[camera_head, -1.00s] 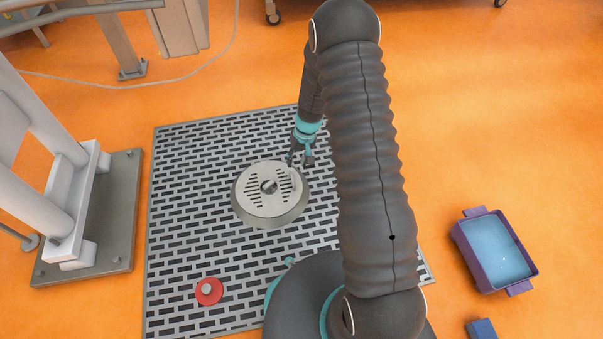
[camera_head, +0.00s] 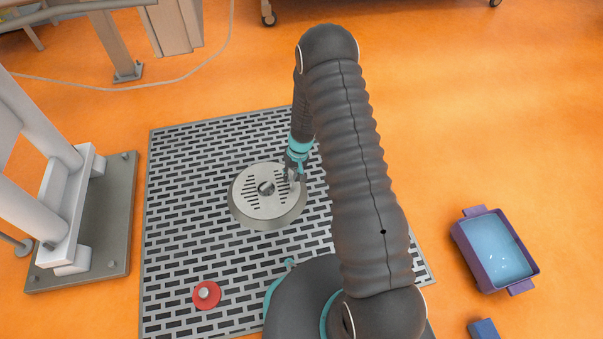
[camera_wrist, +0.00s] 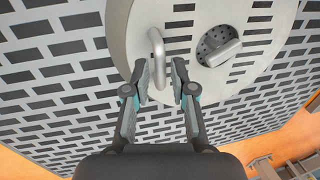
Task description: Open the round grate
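The round grate (camera_head: 262,207) is a pale metal disc with rows of slots, set in a raised ring on the slotted floor panel. It lies flat and closed. It also fills the top of the wrist view (camera_wrist: 265,62). A dark recessed latch with a grey bar (camera_wrist: 222,50) is at its middle. A bent metal handle (camera_wrist: 157,45) stands near its edge. My gripper (camera_wrist: 161,78) is open over the edge of the grate, with one finger on each side of the handle's end. Contact cannot be told. In the head view, my gripper (camera_head: 291,176) is at the grate's upper right.
A red disc with a pale knob (camera_head: 206,295) lies on the slotted panel (camera_head: 180,250). A purple tray (camera_head: 497,250) and a blue block (camera_head: 484,329) are on the orange floor at right. A white frame on a grey base (camera_head: 85,235) stands at left.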

